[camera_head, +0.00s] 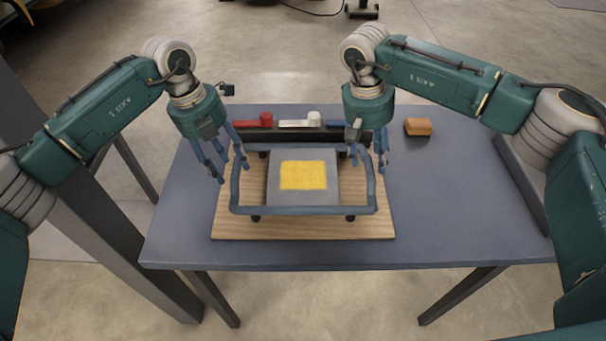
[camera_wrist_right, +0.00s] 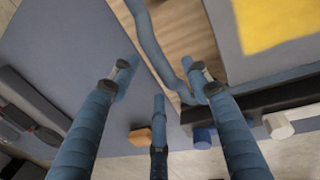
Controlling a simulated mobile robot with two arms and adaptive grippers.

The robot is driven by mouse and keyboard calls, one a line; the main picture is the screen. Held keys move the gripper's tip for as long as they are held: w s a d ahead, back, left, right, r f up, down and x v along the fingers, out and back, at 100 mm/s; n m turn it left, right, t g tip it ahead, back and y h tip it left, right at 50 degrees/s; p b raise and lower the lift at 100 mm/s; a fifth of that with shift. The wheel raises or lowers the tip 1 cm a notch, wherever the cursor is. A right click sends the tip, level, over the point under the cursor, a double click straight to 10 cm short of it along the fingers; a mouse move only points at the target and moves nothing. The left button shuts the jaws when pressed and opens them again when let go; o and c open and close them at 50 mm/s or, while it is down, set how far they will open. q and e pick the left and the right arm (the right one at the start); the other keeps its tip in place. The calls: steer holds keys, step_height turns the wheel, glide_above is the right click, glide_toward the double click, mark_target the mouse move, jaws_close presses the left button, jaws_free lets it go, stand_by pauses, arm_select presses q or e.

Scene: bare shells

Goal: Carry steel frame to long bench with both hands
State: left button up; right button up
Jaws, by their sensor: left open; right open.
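The steel frame (camera_head: 300,211) is a blue-grey tube loop with rounded corners and dark feet. It rests on a wooden board (camera_head: 230,228) on a blue-grey table (camera_head: 460,200). My left gripper (camera_head: 229,168) is open, pointing down at the frame's left side near its far corner. My right gripper (camera_head: 368,162) is open at the far right corner. In the right wrist view the frame's tube (camera_wrist_right: 150,42) passes between the spread fingers of my right gripper (camera_wrist_right: 163,78). I cannot tell whether the fingers touch the tube. The frame's far side is partly hidden.
A grey block with a yellow patch (camera_head: 303,175) lies inside the frame's outline. Behind it is a dark rack with red (camera_head: 252,125), white and blue handled items. An orange-brown block (camera_head: 417,127) lies to the right.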

mark_target(233, 170)
arm_select(q)
steer(key=shift+d+f, duration=0.2)
steer(key=shift+f, duration=0.8)
steer(key=shift+d+f, duration=0.2)
steer(key=shift+f, duration=0.75)
arm_select(e)
steer(key=shift+d+f, duration=0.25)
steer(key=shift+f, duration=0.75)
steer(key=shift+d+f, duration=0.2)
steer(key=shift+f, duration=0.8)
arm_select(q)
jaws_close()
arm_select(e)
jaws_close()
arm_select(q)
steer(key=shift+r, duration=0.15)
arm_select(e)
steer(key=shift+r, duration=0.1)
